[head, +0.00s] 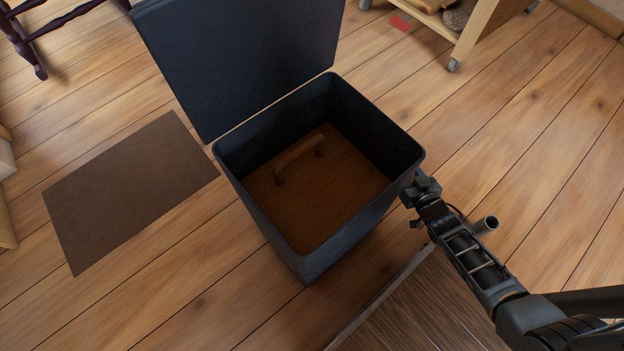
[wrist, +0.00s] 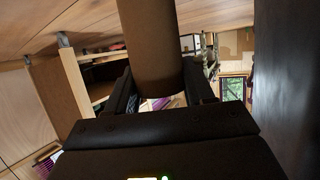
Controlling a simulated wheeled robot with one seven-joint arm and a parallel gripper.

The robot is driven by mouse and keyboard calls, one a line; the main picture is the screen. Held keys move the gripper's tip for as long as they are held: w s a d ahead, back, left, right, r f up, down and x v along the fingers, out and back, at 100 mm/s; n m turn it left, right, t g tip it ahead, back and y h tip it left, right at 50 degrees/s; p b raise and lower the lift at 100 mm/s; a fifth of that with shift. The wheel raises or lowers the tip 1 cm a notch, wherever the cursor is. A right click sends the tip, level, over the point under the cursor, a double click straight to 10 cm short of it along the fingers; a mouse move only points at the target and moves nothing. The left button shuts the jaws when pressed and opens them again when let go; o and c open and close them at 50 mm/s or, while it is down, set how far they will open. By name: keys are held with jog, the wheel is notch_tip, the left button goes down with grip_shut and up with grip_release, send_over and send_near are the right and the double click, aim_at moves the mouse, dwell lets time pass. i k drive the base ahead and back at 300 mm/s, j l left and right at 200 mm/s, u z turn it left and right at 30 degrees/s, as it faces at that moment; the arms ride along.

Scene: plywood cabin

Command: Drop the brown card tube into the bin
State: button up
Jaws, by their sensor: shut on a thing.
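The brown card tube (wrist: 150,45) is between the fingers of my gripper (wrist: 158,95) in the wrist view and runs out of the top of that picture. In the head view my gripper (head: 420,192) is beside the right corner of the dark bin (head: 268,222), outside its rim. The bin is open, with its lid (head: 240,60) tipped back. An open-ended cylinder (head: 487,224) sticks out beside my arm; I cannot tell whether it is the tube's end. The bin's wall (wrist: 288,80) fills the right of the wrist view.
Inside the bin is a brown surface with a raised bar (head: 300,158). A brown mat (head: 128,190) lies left of the bin. A wooden trolley (head: 478,28) stands at the top right. A dark wood-grained surface (head: 400,315) is at the bottom. The floor at right is clear.

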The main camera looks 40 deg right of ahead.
aim_at(341, 212)
jog(key=k, duration=1)
